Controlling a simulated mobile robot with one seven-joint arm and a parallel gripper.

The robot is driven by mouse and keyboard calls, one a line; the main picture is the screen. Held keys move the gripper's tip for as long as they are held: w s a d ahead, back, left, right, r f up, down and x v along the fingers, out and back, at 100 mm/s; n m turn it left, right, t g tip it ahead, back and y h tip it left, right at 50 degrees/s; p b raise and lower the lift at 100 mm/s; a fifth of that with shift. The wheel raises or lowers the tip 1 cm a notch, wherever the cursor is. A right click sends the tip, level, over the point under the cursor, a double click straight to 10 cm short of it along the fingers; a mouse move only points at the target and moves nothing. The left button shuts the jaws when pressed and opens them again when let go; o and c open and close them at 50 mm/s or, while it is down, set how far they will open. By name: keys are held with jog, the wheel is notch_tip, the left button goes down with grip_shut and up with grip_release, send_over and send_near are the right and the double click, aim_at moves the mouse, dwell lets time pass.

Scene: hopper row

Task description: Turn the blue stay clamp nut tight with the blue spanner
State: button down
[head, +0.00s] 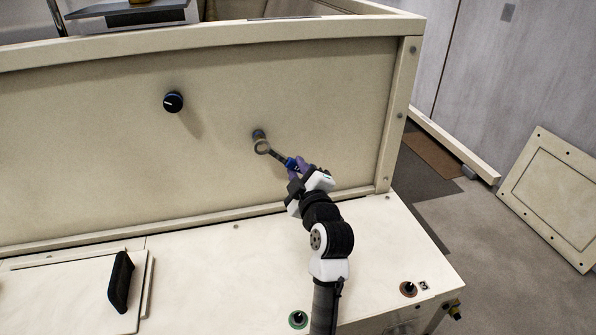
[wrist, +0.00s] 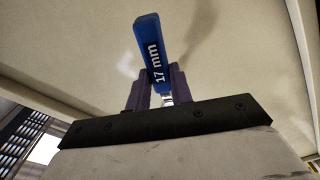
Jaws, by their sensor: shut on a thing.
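My gripper (head: 296,172) is shut on the blue spanner (head: 289,162), in front of the cream panel. In the wrist view the spanner's blue handle (wrist: 153,50), marked "17 mm", stands up between the purple fingers (wrist: 158,92). In the head view its grey shaft points up and left to an open ring end. The ring overlaps the lower edge of a small stud or nut (head: 258,134) on the panel. I cannot tell whether they touch, but the ring does not look seated around it. No blue shows clearly on this nut. The wrist view does not show the ring or nut.
A black knob with a blue rim and white mark (head: 173,102) sticks out of the panel to the left. A black handle (head: 121,282) stands on the ledge below. Green-ringed (head: 298,319) and brown-ringed (head: 408,289) controls are near the ledge's front. The panel around the nut is clear.

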jog(key=shift+w+a, duration=0.1)
jog(key=shift+w, duration=0.2)
dwell(0.4)
jog(key=shift+w+a, duration=0.1)
jog(key=shift+w, duration=0.2)
jog(key=shift+w+a+b, duration=0.15)
jog(key=shift+w+b, duration=0.25)
jog(key=shift+b, duration=0.3)
dwell(1.0)
jog(key=shift+w, duration=0.2)
jog(key=shift+a, duration=0.1)
jog(key=shift+s+a+f+m+p, duration=0.2)
jog(key=shift+a+f+m, duration=0.25)
jog(key=shift+m, duration=0.4)
jog(key=shift+s+a+f+m+p, duration=0.1)
jog(key=shift+a+f+m+p, duration=0.1)
jog(key=shift+a+f+m, duration=0.45)
jog(key=shift+d+r, duration=0.2)
jog(key=shift+d, duration=0.05)
